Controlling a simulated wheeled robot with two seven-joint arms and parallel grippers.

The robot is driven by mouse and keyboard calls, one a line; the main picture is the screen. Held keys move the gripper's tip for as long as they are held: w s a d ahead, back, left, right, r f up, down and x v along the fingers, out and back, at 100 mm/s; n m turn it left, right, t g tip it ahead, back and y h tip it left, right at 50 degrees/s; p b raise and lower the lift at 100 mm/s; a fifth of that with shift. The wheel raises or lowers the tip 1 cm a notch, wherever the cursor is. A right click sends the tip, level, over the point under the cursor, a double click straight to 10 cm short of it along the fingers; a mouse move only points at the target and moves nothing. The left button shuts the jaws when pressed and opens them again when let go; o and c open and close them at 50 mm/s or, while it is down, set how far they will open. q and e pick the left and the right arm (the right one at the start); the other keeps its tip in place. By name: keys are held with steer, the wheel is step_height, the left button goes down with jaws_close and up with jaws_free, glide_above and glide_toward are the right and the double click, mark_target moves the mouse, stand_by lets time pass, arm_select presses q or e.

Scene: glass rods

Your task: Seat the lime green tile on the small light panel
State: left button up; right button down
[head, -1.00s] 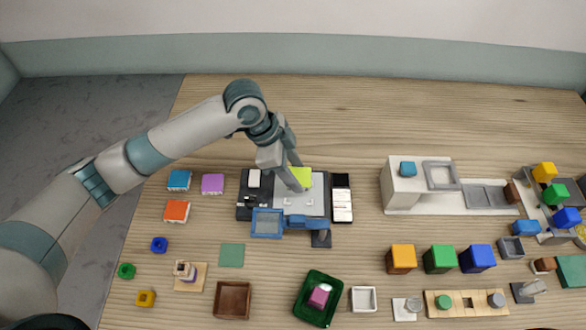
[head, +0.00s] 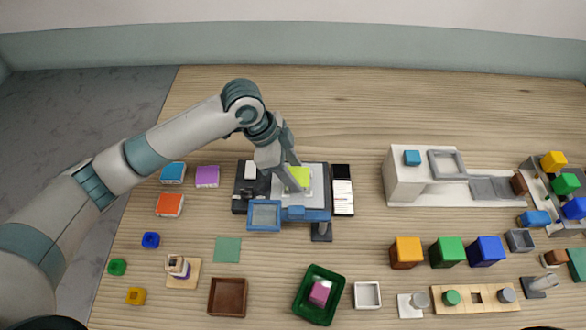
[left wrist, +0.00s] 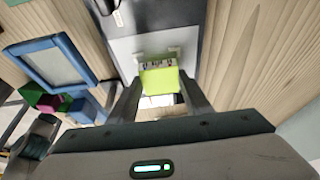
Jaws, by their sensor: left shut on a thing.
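The lime green tile (head: 299,177) is held between the fingers of my left gripper (head: 298,188). In the left wrist view the tile (left wrist: 160,82) sits between the two fingertips (left wrist: 161,92), its far edge showing small dark and light marks. The light grey panel (head: 318,172) lies under and around the tile, on a dark base. In the left wrist view, small pale clips stand on the panel (left wrist: 125,48) beside the tile's far corners. I cannot tell whether the tile touches the panel. My right gripper is not in view.
A blue-framed plate (head: 264,215) stands just in front of the panel. A black-and-white card strip (head: 342,195) is to its right. Orange, blue and purple tiles (head: 207,177) lie left. A white block station (head: 405,180) stands right. The table behind is clear.

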arm_select(q)
steer(key=shift+f, duration=0.65)
steer(key=o, duration=1.2)
steer(key=shift+o, duration=0.2)
steer(key=shift+b+v, duration=0.35)
steer(key=shift+v, duration=0.45)
steer(key=b+v, duration=0.3)
steer(key=v, duration=1.2)
steer(key=shift+a+r, duration=0.25)
steer(key=shift+r, duration=0.1)
